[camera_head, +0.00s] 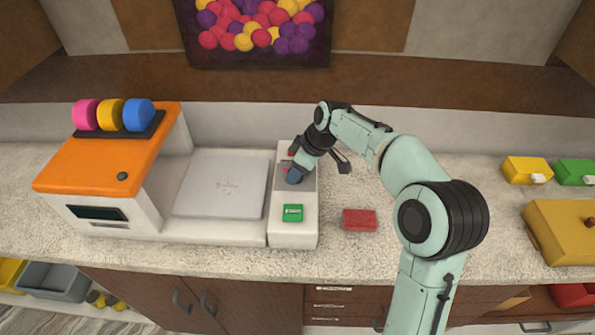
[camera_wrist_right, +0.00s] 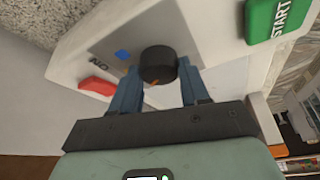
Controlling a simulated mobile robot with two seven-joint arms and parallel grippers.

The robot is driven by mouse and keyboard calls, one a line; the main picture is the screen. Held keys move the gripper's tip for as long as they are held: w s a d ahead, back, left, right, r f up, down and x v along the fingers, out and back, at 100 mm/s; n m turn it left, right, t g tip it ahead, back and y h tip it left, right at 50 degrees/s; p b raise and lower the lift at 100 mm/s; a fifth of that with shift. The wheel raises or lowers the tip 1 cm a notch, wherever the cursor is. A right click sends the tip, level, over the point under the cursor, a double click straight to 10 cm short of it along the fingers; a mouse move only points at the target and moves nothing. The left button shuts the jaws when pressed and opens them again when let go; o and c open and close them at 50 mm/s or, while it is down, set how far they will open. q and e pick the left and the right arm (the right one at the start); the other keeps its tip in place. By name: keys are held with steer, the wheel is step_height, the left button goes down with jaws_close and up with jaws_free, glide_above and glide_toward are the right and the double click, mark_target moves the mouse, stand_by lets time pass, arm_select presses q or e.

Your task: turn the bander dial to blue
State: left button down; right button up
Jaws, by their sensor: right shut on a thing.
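The bander (camera_head: 110,165) is an orange and white machine with a white control panel (camera_head: 292,235) at its right end. Its black dial (camera_wrist_right: 158,64) sits on a grey plate, and a blue mark (camera_wrist_right: 122,54) lies beside it, apart from it. A small orange mark shows at the dial's lower edge; I cannot tell if it is the pointer. My right gripper (camera_wrist_right: 160,78) is shut on the dial, one blue finger on each side. In the head view the right gripper (camera_head: 291,172) mostly hides the dial. My left gripper is not in view.
A green START button (camera_head: 292,213) is on the panel in front of the dial; a red part (camera_wrist_right: 97,87) is behind it. A red block (camera_head: 359,220) lies right of the panel. Yellow (camera_head: 527,170) and green (camera_head: 576,172) boxes stand at the far right.

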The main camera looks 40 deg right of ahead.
steer(key=m+h, duration=0.1)
steer(key=m, duration=0.1)
steer(key=shift+a+m, duration=0.15)
steer(key=shift+m, duration=0.25)
steer(key=m+h, duration=0.1)
steer(key=m, duration=0.3)
steer(key=shift+a+m+t+h+b, duration=0.1)
steer(key=shift+m+t+h+b, duration=0.2)
steer(key=shift+h+b, duration=0.1)
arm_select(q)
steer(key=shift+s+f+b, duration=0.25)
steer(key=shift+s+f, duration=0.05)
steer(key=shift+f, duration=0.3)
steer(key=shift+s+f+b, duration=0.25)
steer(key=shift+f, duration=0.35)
arm_select(e)
steer(key=m+h, duration=0.1)
steer(key=m, duration=0.2)
steer(key=m+g+h, duration=0.1)
steer(key=m, duration=0.2)
steer(key=shift+a, duration=0.1)
steer(key=shift+m, duration=0.4)
steer(key=o, duration=1)
steer(key=shift+o, duration=0.2)
steer(key=shift+r, duration=0.1)
